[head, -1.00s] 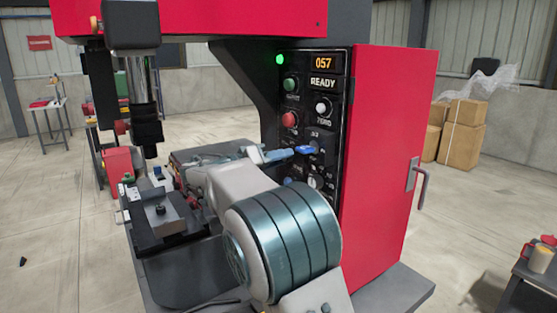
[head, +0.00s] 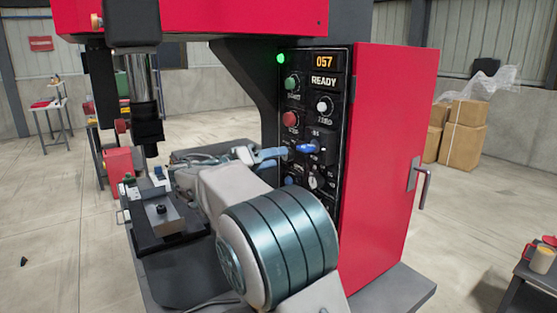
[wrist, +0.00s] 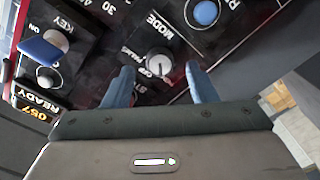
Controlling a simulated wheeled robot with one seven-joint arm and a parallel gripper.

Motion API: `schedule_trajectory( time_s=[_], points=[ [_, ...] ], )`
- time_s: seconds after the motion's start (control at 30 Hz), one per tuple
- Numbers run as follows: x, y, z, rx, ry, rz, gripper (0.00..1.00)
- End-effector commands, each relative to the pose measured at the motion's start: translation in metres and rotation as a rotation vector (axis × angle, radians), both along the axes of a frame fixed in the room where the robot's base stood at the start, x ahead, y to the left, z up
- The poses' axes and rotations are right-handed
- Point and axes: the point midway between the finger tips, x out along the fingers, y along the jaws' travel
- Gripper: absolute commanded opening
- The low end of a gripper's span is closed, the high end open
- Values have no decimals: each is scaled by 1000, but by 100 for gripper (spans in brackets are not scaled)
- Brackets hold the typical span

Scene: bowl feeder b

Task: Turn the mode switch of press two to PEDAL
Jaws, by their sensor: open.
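The red press (head: 385,160) has a black control panel (head: 338,130). In the wrist view the panel is turned round and the mode switch (wrist: 158,62) shows as a grey round knob beside the word MODE. Its pointer mark faces the lower part of the picture; its position labels are partly hidden and hard to read. My gripper (wrist: 158,68) is open, with one blue finger on each side of the knob in that view and gaps between. Whether the fingertips reach its depth is unclear. In the head view my gripper (head: 284,152) is left of the panel's lower half.
A blue key (head: 306,148) sticks out of the panel above the mode switch; it also shows in the wrist view (wrist: 40,52). A blue button (wrist: 205,13) is near the switch. Green (head: 291,83) and red (head: 290,119) buttons are higher. The display reads 057, READY.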

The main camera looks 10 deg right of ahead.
Motion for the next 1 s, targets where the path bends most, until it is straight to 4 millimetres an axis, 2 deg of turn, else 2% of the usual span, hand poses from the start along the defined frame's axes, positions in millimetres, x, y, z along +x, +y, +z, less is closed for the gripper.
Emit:
schedule_trajectory(
  time_s=[0.03,0.3,0.5,0.7,1.0],
  points=[
    [-4,13,-2,1,-1,5,52],
    [-28,69,-2,-1,0,4,52],
    [-39,96,-1,0,1,1,52],
    [-43,104,0,1,0,-1,52],
    [-44,102,-1,5,10,-2,52]
  ],
)
